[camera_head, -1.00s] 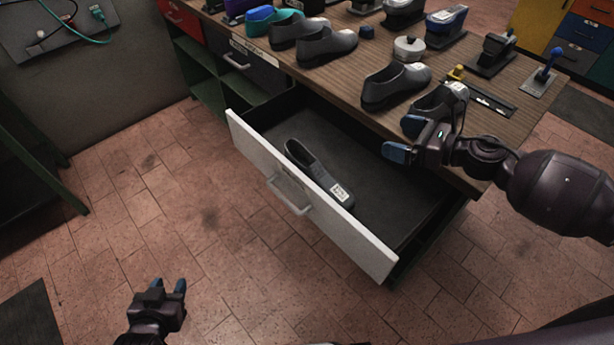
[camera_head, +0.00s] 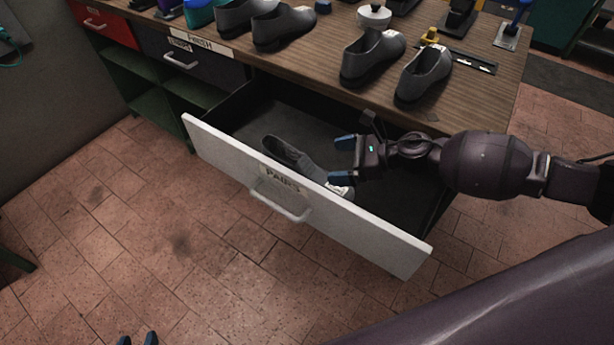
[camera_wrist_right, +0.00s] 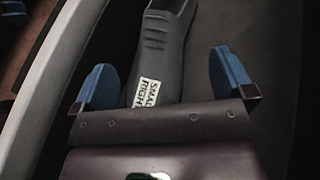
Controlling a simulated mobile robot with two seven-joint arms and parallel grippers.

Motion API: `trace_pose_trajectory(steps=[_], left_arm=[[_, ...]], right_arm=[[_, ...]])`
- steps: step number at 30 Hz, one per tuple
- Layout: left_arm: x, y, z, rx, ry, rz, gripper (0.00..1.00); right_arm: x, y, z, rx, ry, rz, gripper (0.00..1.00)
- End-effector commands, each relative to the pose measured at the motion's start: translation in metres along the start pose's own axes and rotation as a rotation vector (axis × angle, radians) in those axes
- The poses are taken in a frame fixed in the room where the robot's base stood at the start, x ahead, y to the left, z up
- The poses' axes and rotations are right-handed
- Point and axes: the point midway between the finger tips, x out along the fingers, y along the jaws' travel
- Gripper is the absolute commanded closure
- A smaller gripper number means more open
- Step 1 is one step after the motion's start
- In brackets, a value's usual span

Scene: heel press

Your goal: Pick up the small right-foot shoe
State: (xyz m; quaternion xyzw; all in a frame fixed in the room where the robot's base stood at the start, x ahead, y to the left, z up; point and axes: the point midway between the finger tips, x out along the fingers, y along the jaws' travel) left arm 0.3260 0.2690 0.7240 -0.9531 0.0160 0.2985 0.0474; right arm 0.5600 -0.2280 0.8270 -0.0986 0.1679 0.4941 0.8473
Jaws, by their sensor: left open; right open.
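A dark grey shoe (camera_head: 289,154) lies in the open drawer (camera_head: 226,142), its toe end partly hidden behind my right gripper. In the right wrist view the shoe (camera_wrist_right: 166,45) shows a white label (camera_wrist_right: 147,93) reading "SMALL RIGHT". My right gripper (camera_head: 340,160) is open above the drawer, over the labelled end of the shoe. In the right wrist view its blue fingertips (camera_wrist_right: 166,82) stand apart on either side of the shoe, with gaps to it.
The drawer front with its "PAIRS" label (camera_head: 282,179) and handle (camera_head: 280,202) sticks out over the floor. Several grey shoes, such as one (camera_head: 424,75) near the edge, stand on the wooden bench (camera_head: 320,63) above. The floor in front is clear.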

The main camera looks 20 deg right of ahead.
Motion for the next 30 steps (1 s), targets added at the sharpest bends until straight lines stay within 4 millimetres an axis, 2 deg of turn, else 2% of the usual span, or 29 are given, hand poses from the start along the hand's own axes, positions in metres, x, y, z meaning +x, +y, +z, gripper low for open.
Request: trace_pose_trajectory(steps=[3,10,19,29,30], left_arm=[[0.000,0.001,0.003,-0.002,-0.004,0.000,0.57],[-0.002,0.000,0.007,-0.002,-0.012,-0.001,0.57],[-0.002,-0.001,0.013,0.003,-0.022,-0.001,0.57],[0.001,-0.002,0.007,0.009,-0.011,0.001,0.57],[0.002,-0.002,0.005,0.010,-0.008,0.001,0.57]], right_arm=[[0.014,0.000,0.000,0.001,0.000,0.000,0.00],[0.028,0.001,0.000,0.001,0.000,0.001,0.00],[0.066,0.001,-0.001,0.002,0.000,0.000,0.00],[0.072,0.001,-0.001,0.002,0.001,0.000,0.00],[0.072,0.001,-0.001,0.002,0.001,0.000,0.05]])
